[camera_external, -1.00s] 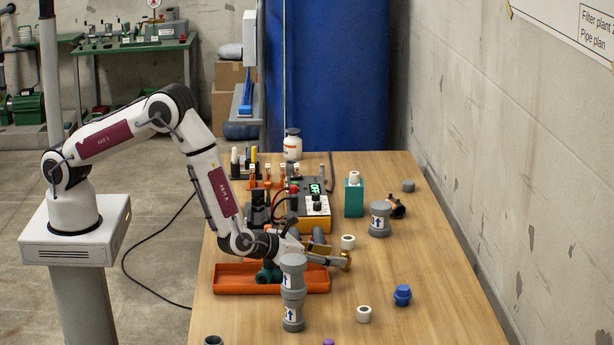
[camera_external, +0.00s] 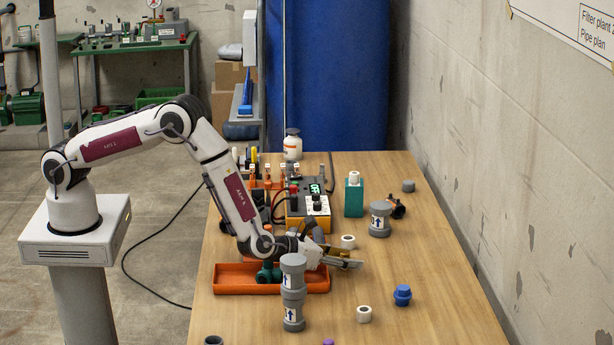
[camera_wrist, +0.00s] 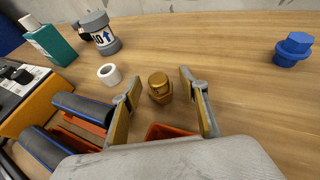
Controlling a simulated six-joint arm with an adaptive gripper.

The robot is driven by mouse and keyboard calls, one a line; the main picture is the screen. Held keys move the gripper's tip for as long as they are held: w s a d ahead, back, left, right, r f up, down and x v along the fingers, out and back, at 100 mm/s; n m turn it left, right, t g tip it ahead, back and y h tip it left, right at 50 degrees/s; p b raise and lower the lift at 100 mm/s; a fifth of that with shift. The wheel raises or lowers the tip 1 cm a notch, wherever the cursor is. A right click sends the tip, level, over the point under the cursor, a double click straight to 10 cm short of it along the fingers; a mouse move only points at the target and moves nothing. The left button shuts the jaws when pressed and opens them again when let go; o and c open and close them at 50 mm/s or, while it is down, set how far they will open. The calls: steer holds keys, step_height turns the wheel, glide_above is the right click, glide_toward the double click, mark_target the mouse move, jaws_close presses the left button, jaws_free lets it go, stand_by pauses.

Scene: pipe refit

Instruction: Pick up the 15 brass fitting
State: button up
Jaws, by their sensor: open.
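The brass fitting (camera_wrist: 159,88) stands on the wooden table in the wrist view, a short golden piece with a rounded top and a hexagonal lower part. My gripper (camera_external: 352,263) is open, low over the table just past the right end of the orange tray. In the wrist view its two brass-padded fingers (camera_wrist: 160,77) stand to the left and right of the fitting, with a gap on each side. I cannot make out the fitting in the external view, where my gripper covers that spot. No number is readable on it.
The orange tray (camera_external: 225,287) lies below my wrist. A grey pipe piece (camera_external: 293,292) stands in front of my gripper.

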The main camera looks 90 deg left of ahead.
mark_target(346, 252)
stand_by(0.4)
jaws_close()
steer(key=shift+r, duration=0.1)
steer(key=shift+r, duration=4.9)
